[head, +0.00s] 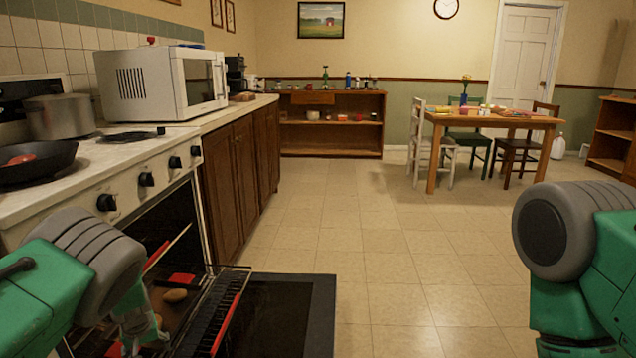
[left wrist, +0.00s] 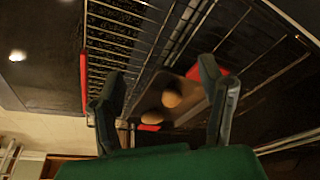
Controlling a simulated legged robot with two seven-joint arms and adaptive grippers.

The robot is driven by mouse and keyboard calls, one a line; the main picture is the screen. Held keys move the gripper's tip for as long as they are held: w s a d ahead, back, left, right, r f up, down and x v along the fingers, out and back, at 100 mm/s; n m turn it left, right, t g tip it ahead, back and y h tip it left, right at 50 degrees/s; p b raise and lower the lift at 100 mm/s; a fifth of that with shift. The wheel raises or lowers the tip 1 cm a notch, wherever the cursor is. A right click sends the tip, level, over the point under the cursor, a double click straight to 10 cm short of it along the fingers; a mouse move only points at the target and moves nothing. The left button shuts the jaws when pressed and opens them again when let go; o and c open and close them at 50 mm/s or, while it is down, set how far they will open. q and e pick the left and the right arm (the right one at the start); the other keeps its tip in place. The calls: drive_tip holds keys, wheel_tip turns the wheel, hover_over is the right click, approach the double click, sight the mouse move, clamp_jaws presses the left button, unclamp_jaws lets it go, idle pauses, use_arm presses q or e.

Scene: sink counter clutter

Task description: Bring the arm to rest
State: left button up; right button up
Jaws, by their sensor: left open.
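My left arm (head: 75,275) reaches in from the lower left of the head view, over the open oven. My left gripper (left wrist: 162,80) shows in the left wrist view with its two dark fingers wide apart and nothing between them that it grips. Beyond the fingers lies a brown tray (left wrist: 188,96) with red ends, holding two brown roundish items (left wrist: 171,98). The tray sits on an oven rack (left wrist: 125,40). One of these items also shows in the head view (head: 175,296). My right arm (head: 580,240) is at the right edge, its gripper out of view.
The oven door (head: 295,310) hangs open, low in front of the stove. A pan (head: 38,165) and a pot (head: 60,116) stand on the stovetop, with a microwave (head: 160,83) behind. The tiled floor (head: 400,270) is clear in the middle. A dining table (head: 490,121) stands farther back.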

use_arm(q)
drive_tip(key=s+a+m+g+y+p, duration=0.2)
drive_tip(key=s+p, duration=0.4)
drive_tip(key=s, duration=1.4)
drive_tip(key=s+d+r+m+h+p, duration=0.2)
drive_tip(key=s+d+r, duration=0.3)
drive_tip(key=s, duration=0.5)
drive_tip(key=s+d+r+m+h+p, duration=0.1)
drive_tip(key=s+d+r, duration=0.4)
drive_tip(key=s+d, duration=0.5)
drive_tip(key=shift+s+d+r+m+h+p, duration=0.25)
drive_tip(key=shift+s+m+h+p, duration=0.15)
drive_tip(key=shift+s+m+p, duration=0.55)
drive_tip(key=shift+w+f, duration=0.1)
drive_tip(key=shift+w, duration=0.15)
drive_tip(key=shift+a, duration=0.1)
drive_tip(key=shift+c, duration=0.3)
